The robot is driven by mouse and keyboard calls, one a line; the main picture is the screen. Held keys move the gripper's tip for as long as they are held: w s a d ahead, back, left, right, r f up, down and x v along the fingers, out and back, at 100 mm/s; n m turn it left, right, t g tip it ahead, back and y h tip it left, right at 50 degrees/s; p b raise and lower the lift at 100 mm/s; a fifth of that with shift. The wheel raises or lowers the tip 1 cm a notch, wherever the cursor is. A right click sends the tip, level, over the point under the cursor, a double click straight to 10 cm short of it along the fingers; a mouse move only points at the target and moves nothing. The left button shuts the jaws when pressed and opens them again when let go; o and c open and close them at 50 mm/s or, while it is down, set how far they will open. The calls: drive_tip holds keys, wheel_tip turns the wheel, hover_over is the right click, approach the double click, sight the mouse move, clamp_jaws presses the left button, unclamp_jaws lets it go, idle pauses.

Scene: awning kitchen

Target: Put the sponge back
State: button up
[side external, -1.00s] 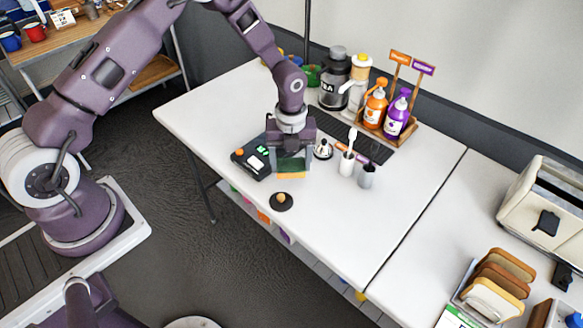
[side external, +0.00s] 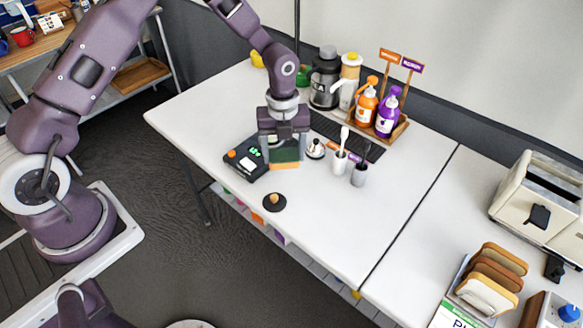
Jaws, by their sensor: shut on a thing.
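The sponge (side external: 284,165) shows a dark green upper layer and an orange-yellow lower layer. My gripper (side external: 284,160) points down over the white table and is shut on the sponge, with a finger on either side of it. The sponge is at or just above the tabletop; I cannot tell whether it touches. A black device with a lit green display (side external: 247,158) is close to the left of the sponge. My gripper's body hides part of the area behind it.
A small silver pot (side external: 316,149), a white cup with a brush (side external: 340,160) and a grey cup (side external: 360,174) stand to the right. A round black lid (side external: 274,202) lies in front. Orange (side external: 365,106) and purple bottles (side external: 387,114) stand behind. The table's front right is clear.

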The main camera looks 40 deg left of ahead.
drive_tip(key=r, duration=0.2)
hover_over(320, 193)
wheel_tip(320, 193, down, 10)
drive_tip(key=shift+r, duration=0.1)
drive_tip(key=o, duration=1.3)
